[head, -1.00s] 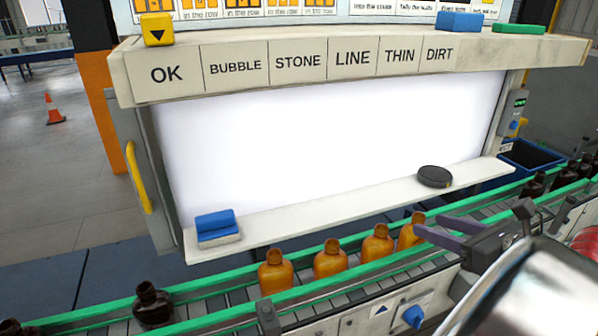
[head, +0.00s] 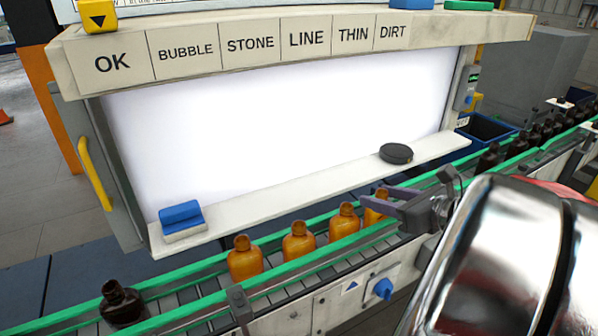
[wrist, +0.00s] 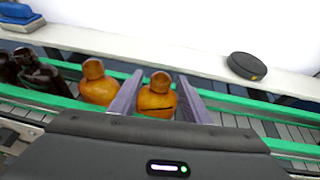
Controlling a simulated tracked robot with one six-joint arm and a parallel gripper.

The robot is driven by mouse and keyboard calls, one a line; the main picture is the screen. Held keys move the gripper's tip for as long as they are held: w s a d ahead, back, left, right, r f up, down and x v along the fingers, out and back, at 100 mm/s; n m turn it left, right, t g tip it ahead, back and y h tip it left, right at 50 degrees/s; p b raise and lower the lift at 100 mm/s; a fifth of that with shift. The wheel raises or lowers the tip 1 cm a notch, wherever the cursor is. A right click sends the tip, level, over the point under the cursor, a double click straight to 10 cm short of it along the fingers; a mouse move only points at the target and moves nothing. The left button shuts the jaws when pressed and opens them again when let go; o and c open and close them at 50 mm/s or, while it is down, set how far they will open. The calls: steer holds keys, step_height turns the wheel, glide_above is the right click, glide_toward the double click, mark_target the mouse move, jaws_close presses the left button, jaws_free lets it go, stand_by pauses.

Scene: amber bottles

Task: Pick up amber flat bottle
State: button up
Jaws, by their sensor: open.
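Several amber bottles stand upright in a row on the conveyor between green rails. In the head view the leftmost amber bottle (head: 245,262) and two more (head: 299,245) (head: 344,222) are clear of my gripper. The rightmost amber bottle (head: 375,210) is partly hidden by my gripper (head: 378,200). In the wrist view one amber bottle (wrist: 156,100) with a dark line across its body stands between my open fingers (wrist: 160,92), with no clear grip on it. Another amber bottle (wrist: 99,88) stands just outside the left finger.
Dark bottles stand on the conveyor at left (head: 123,303) and far right (head: 490,158). Above the belt runs a white ledge (head: 290,190) with a black puck (head: 396,153) and a blue-and-white block (head: 182,220). A lit white panel (head: 280,120) is behind. Green rails (head: 200,290) flank the bottles.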

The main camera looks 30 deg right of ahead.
steer(key=x, duration=0.4)
steer(key=shift+c, duration=0.4)
steer(key=shift+a+f, duration=0.1)
steer(key=shift+f, duration=0.05)
jaws_close()
stand_by(0.4)
